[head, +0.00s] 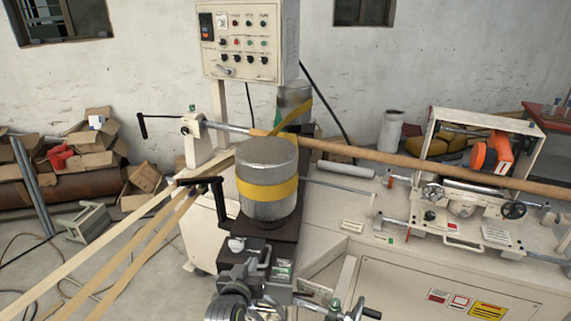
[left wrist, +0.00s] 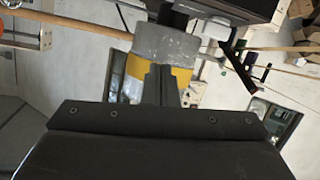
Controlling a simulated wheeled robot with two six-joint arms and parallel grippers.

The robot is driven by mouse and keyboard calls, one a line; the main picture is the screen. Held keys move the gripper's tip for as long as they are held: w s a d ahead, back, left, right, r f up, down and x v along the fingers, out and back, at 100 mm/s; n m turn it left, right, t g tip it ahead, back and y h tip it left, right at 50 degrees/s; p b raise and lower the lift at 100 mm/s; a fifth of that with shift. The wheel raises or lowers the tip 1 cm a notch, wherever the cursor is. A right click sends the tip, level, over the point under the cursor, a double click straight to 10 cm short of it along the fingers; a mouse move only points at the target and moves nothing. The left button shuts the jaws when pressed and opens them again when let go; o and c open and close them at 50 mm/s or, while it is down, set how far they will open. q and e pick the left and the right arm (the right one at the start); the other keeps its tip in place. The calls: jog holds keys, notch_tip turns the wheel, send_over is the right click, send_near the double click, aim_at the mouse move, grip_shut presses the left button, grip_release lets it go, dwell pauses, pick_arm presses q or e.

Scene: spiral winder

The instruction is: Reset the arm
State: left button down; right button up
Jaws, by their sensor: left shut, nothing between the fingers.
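My left gripper (left wrist: 161,75) shows in the left wrist view as two dark fingers shut together with nothing between them. Behind the fingers in that view stands a grey metal cylinder with a yellow band (left wrist: 165,48). In the head view the banded cylinder (head: 267,180) stands upright on the machine's dark slide. A black crank lever (head: 205,186) is beside it on the left; a dark lever also shows in the left wrist view (left wrist: 237,62). I cannot clearly pick out my left gripper in the head view. My right gripper is in neither view.
A control box (head: 250,40) stands behind the cylinder. A long brown tube (head: 400,158) runs right across the white winder bench (head: 400,270). Paper strips (head: 110,250) slant down left. Cardboard boxes (head: 95,150) lie by the wall. Metal clamps (head: 235,300) fill the lower middle.

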pick_arm(q)
jog(key=s+a+f+g+y, duration=0.1)
jog(key=s+a+f+g, duration=0.2)
jog(key=s+a, duration=0.4)
jog(key=s+a+f+g+y, duration=0.1)
jog(key=s+a+f+g, duration=0.3)
jog(key=s, duration=0.6)
jog(key=s+a+r+g+y, duration=0.15)
jog(key=s+a, duration=0.25)
jog(key=s, duration=0.7)
jog(key=s+a+r+g, duration=0.2)
jog(key=s+a+g, duration=0.1)
jog(key=s, duration=0.8)
notch_tip(320, 180, down, 33)
jog(key=a+b, duration=0.2)
jog(key=b, duration=0.6)
jog(key=s+f+g+b, duration=0.1)
jog(key=s+f+b, duration=0.2)
jog(key=s+f, duration=0.4)
jog(key=s+d+f+g+b, duration=0.1)
jog(key=s+f+b, duration=0.2)
jog(key=s+f, duration=0.4)
notch_tip(320, 180, down, 8)
jog(key=shift+s+d+r+h, duration=0.2)
jog(key=shift+s+d+h, duration=0.05)
jog(key=shift+d+h, duration=0.1)
